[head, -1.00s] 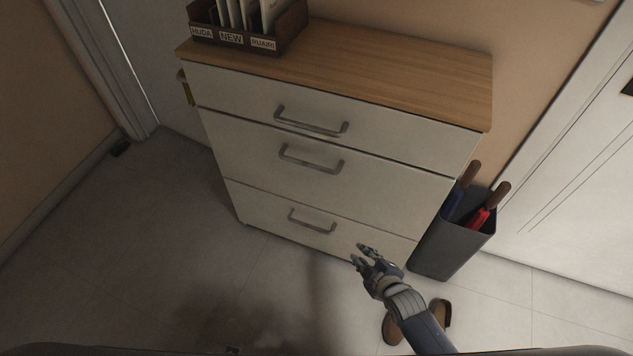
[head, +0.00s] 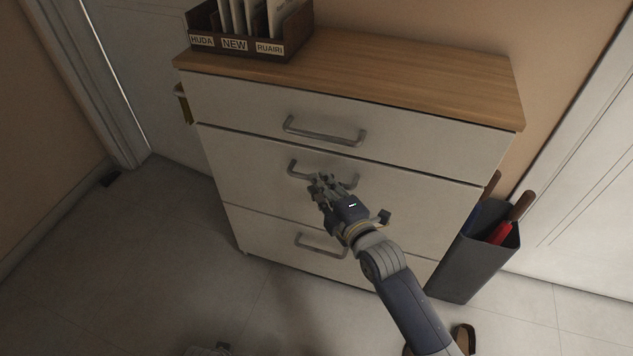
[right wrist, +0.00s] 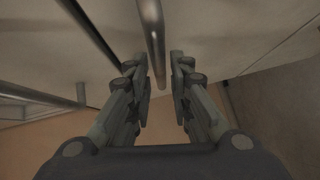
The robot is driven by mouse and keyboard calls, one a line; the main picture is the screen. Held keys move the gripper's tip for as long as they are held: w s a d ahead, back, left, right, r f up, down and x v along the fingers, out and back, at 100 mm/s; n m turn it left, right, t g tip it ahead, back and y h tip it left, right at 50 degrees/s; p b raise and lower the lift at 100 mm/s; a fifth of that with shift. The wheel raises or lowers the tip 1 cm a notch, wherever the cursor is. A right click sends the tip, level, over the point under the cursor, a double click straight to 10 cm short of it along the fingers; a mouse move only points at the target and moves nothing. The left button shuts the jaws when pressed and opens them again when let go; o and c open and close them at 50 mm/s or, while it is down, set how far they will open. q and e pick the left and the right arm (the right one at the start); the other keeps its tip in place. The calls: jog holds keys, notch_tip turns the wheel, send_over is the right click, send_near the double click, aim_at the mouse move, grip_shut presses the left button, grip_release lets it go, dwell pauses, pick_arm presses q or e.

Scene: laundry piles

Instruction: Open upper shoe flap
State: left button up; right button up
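The shoe cabinet (head: 240,165) is white with a wooden top. Its upper shoe flap (head: 420,195) is the middle front panel and sits closed. The flap's grey bar handle (head: 293,168) is partly hidden by my right gripper (head: 322,185), which is at it. In the right wrist view, the handle bar (right wrist: 152,40) runs between the two spread fingers of my right gripper (right wrist: 160,75), with gaps visible on both sides. My right gripper is open. A small grey part at the head view's bottom edge looks like my left gripper (head: 210,350); its fingers cannot be made out.
The top drawer handle (head: 325,133) is just above, and the lower flap handle (head: 318,246) is below, partly behind my arm. A dark umbrella bin (head: 475,265) stands right of the cabinet. Brown shoes (head: 464,338) lie on the floor. A labelled letter box (head: 270,42) stands on top.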

pick_arm(q)
jog(key=shift+w+r, duration=0.25)
jog(key=shift+r, duration=0.75)
pick_arm(e)
jog(key=shift+x, duration=1.4)
jog(key=shift+c, duration=0.6)
grip_shut()
pick_arm(q)
jog(key=shift+b, duration=0.3)
pick_arm(e)
jog(key=shift+f, duration=0.1)
